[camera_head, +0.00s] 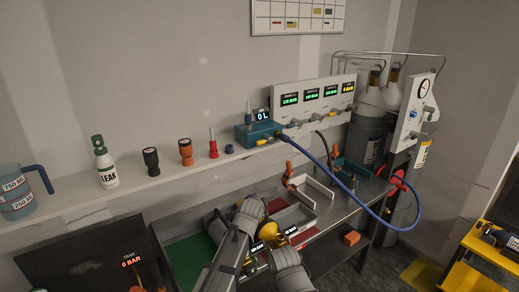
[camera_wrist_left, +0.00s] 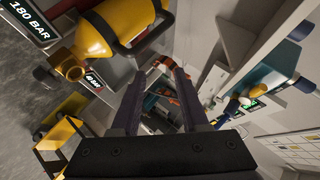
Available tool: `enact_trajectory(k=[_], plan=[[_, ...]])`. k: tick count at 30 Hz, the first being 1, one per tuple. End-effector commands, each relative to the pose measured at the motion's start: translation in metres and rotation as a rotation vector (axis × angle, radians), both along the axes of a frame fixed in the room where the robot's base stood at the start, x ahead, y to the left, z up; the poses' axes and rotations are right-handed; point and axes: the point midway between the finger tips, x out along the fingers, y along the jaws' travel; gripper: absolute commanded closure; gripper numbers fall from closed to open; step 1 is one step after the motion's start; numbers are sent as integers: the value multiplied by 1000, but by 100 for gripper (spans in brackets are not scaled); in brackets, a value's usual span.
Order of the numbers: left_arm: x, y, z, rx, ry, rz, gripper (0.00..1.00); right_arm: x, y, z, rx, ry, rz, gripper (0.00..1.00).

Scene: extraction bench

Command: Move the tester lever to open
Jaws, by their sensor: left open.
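A teal box (camera_head: 258,134) with a small display reading 0 L stands on the shelf, and a blue hose runs from its right side. It also shows at the right in the left wrist view (camera_wrist_left: 272,70). A short upright grey and blue part (camera_head: 249,114) stands at its back left. I cannot tell for sure which part is the tester lever. My left gripper (camera_wrist_left: 161,74) is open, with nothing held between its fingers. Orange and teal parts show beyond the fingers, apart from them. My right gripper cannot be made out.
The shelf (camera_head: 75,205) holds a LEAK bottle (camera_head: 105,165) and several small fittings. White holders with orange handles (camera_head: 289,170) stand on the bench below. A yellow cylinder (camera_wrist_left: 108,28) is close beside my left gripper.

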Motion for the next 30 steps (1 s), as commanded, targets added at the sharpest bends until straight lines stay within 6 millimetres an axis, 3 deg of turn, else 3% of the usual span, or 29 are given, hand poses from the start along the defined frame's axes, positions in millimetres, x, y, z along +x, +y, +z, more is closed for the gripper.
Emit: enact_trajectory(k=[1,3,6,9,15,23,30], plan=[[41,1,13,67,-119,-52,56,0,0,-9,0,0,0,33],[76,4,38,168,-277,-116,56,0,0,-13,0,0,0,33],[111,6,71,306,-469,-176,56,0,0,-19,0,0,0,33],[131,10,97,415,-611,-206,56,0,0,-22,0,0,0,33],[145,12,123,532,-752,-225,56,0,0,-25,0,0,0,33],[148,11,127,546,-768,-226,56,0,0,-24,0,0,0,33],[172,7,131,543,-767,-226,56,0,0,-20,0,0,0,33]])
